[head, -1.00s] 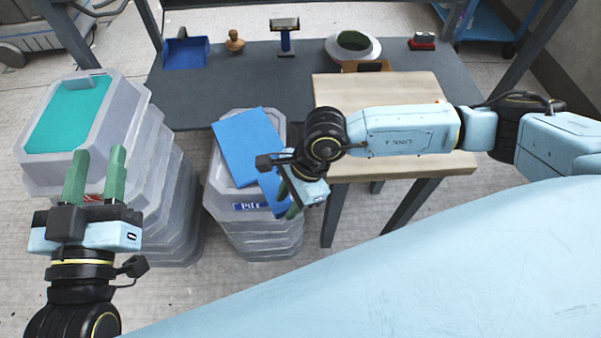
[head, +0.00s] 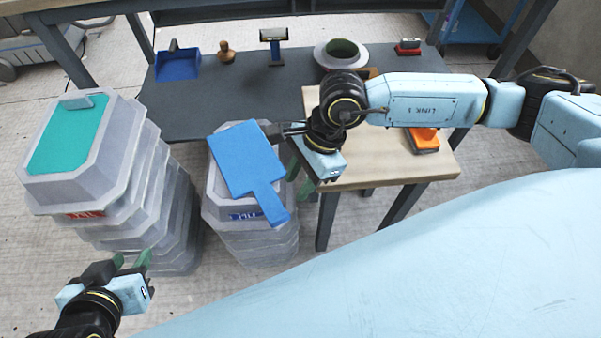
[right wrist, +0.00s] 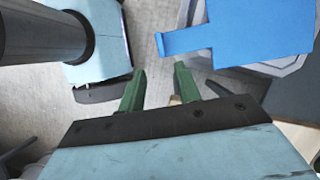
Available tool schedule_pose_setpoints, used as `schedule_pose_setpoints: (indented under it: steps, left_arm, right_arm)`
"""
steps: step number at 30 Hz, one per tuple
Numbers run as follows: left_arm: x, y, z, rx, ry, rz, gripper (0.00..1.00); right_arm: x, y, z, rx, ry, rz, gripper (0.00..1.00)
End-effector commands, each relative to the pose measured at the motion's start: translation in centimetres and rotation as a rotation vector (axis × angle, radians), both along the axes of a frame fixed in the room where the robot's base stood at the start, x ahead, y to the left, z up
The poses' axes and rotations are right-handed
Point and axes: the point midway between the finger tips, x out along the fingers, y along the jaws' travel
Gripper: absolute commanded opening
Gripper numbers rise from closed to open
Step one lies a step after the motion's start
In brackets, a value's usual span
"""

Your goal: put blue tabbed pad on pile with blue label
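The blue tabbed pad (head: 242,160) lies on top of the grey mould pile with the blue label (head: 215,208). Its tab (head: 269,202) points to the front right and hangs over the pile's front edge, partly over the blue label (head: 245,216). My right gripper (head: 299,177) is open and empty, just right of the pad and apart from it. In the right wrist view the pad (right wrist: 255,32) lies beyond the two green fingers (right wrist: 158,75), with nothing between them. My left gripper (head: 131,260) is open and empty, low in front of the left pile.
A taller mould pile (head: 120,195) with a red label (head: 85,214) and a teal pad (head: 66,134) stands at the left. A wooden table (head: 390,172) with an orange tool (head: 425,138) is right. A blue dustpan (head: 178,65) and other tools lie on the grey shelf behind.

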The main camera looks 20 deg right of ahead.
Motion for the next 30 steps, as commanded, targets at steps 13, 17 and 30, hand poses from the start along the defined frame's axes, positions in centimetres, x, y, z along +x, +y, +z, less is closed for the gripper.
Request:
schedule_pose_setpoints:
  steps: [13, 17, 30]
  left_arm:
    - [-0.3, 0.1, -0.3, 0.005, 0.019, 0.002, 0.36]
    - [-0.3, 0.1, -0.3, 0.005, 0.019, 0.002, 0.36]
    - [-0.3, 0.1, -0.3, 0.005, 0.019, 0.002, 0.36]
  right_arm:
    - [-5.3, 17.0, 15.7, 1.087, 0.559, -0.402, 0.34]
    - [-2.1, 16.0, 22.3, 1.489, 0.884, -0.728, 0.34]
    - [3.7, -2.0, 9.8, -1.420, -1.371, 1.612, 0.34]
